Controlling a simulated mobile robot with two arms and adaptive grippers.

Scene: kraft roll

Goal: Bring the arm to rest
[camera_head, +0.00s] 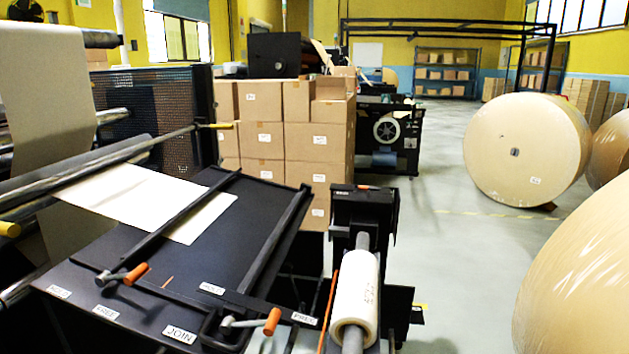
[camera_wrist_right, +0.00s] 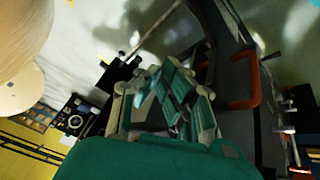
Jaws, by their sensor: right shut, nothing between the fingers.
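My right gripper (camera_wrist_right: 178,85) shows in the right wrist view, with grey and teal fingers closed together and nothing between them. Neither gripper shows in the head view, and my left gripper is in no view. In the wrist view an orange-red handle (camera_wrist_right: 246,82) on a dark frame is to the right of the fingers, apart from them in the picture. In the head view the black machine table (camera_head: 195,215) carries a pale paper strip (camera_head: 150,200) under a dark bar.
Two levers with orange grips, one left (camera_head: 136,273) and one right (camera_head: 272,321), are at the table's front edge. A small white roll (camera_head: 356,300) sits on a spindle beside it. Stacked cartons (camera_head: 312,140) stand behind. Large kraft rolls (camera_head: 525,150) stand right, with open floor between.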

